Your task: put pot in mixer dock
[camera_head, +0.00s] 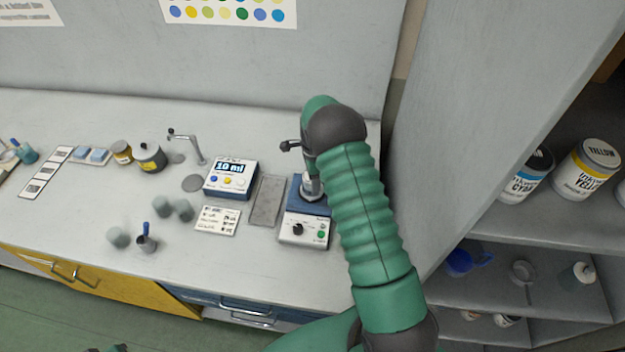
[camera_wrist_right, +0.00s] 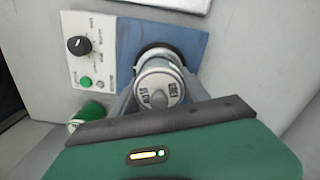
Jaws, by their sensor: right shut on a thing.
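The pot is a small silver metal can with a printed lid (camera_wrist_right: 158,88) in the right wrist view. In the head view it shows as a small metallic shape (camera_head: 311,187), partly hidden by my right arm. My right gripper (camera_wrist_right: 160,104) is shut on it, with one grey finger on each side. The mixer dock has a blue base (camera_wrist_right: 185,38) and a white panel (camera_head: 303,230) with a black knob and a green button. The pot is at a dark ring on the blue base; I cannot tell whether it is fully seated. My left gripper is not clearly seen.
A grey plate (camera_head: 267,200) and a display box reading 10 ml (camera_head: 231,178) stand left of the dock. Several grey-green cups and a dark cup (camera_head: 146,244) stand further left. A grey partition (camera_head: 470,120) and ink shelves are close on the right.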

